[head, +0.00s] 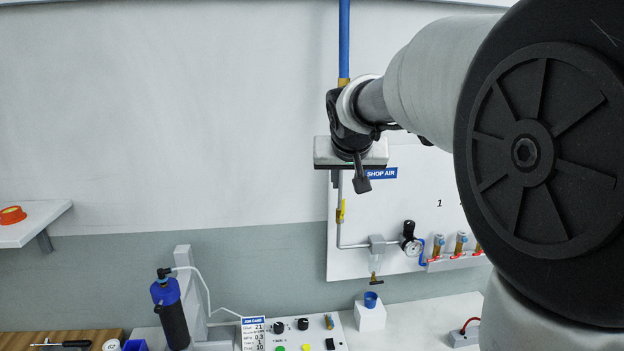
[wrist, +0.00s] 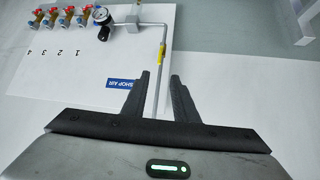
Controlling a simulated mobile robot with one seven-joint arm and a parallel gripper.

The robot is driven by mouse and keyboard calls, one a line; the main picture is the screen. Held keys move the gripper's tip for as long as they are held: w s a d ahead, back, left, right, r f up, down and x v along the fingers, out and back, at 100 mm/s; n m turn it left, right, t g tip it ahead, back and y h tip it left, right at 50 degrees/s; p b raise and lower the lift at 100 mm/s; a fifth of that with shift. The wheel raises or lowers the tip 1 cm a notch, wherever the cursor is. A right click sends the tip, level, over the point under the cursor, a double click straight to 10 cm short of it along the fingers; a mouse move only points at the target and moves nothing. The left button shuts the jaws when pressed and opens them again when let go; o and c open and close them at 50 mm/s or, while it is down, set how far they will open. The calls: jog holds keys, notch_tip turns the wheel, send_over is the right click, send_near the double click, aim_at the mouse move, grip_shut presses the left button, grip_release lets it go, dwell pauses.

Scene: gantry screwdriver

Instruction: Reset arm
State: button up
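My arm reaches in from the right of the head view. My gripper (head: 362,180) hangs at its end in front of the wall panel, seen from behind and small. In the wrist view my gripper (wrist: 160,88) shows two black fingers with a clear gap between them, and nothing is held. Beyond the gap runs the grey air pipe with a yellow valve handle (wrist: 162,55), farther back on the panel. A blue and black screwdriver (head: 170,310) stands upright at a grey post at the lower left, well away from my gripper.
The SHOP AIR panel (head: 350,262) carries a gauge (head: 410,240) and several red-handled valves. Below are a blue cup (head: 370,299) on a white block, a control box (head: 290,334) and a job card (head: 253,333). A shelf (head: 40,222) with an orange ring is at left.

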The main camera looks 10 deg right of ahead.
jog(key=s+a+f+g, duration=0.1)
jog(key=s+f, duration=0.2)
jog(key=s, duration=0.7)
jog(key=s+a+f+n+g+y, duration=0.1)
jog(key=s+f, duration=0.2)
jog(key=s, duration=0.8)
jog(key=s+a+f+n+g, duration=0.1)
jog(key=s+f, duration=0.2)
jog(key=s, duration=0.8)
jog(key=shift+a+y, duration=0.15)
jog(key=shift+y, duration=0.25)
jog(key=shift+s+f, duration=0.1)
